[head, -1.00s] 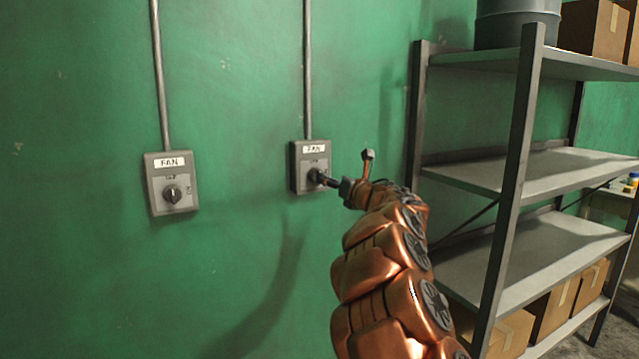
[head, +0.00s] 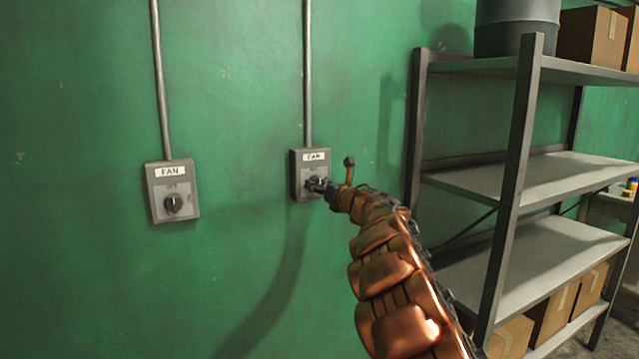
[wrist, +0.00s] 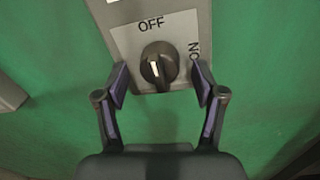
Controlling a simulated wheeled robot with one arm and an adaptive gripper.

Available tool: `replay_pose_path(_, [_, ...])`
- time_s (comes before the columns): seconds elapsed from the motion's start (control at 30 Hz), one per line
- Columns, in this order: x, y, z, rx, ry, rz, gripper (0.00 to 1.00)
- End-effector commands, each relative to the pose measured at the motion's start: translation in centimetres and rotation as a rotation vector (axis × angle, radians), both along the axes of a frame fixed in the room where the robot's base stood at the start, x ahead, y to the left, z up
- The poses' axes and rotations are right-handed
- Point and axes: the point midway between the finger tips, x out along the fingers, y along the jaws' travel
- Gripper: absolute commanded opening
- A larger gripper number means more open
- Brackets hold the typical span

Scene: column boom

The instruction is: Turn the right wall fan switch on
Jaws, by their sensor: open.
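The right wall fan switch is a grey box (head: 296,175) labelled FAN on the green wall; in the wrist view its plate (wrist: 127,42) reads OFF at the top and ON at the right. Its dark round knob (wrist: 158,66) has a white mark pointing up, roughly towards OFF. My gripper (wrist: 160,80) is open, with one fingertip on each side of the knob and small gaps showing. In the head view my gripper (head: 320,187) reaches the switch from the right and partly hides the knob.
A second FAN switch (head: 172,190) with a dark knob is on the wall to the left. Metal shelving (head: 510,185) with boxes and a grey drum (head: 517,28) stands close on the right of my arm. The wall between the switches is clear.

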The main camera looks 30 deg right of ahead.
Motion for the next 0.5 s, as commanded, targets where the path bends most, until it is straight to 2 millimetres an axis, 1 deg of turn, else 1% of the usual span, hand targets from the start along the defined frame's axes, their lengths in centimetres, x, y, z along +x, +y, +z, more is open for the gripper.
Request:
replay_pose_path(0.03, [0.41, 0.05, 0.16, 0.001, -0.001, 0.002, 0.69])
replay_pose_path(0.2, [1.05, -0.10, 0.09, -0.001, 0.000, -0.003, 0.69])
replay_pose_path(0.5, [1.15, -0.11, 0.04, -0.001, 0.000, -0.003, 0.68])
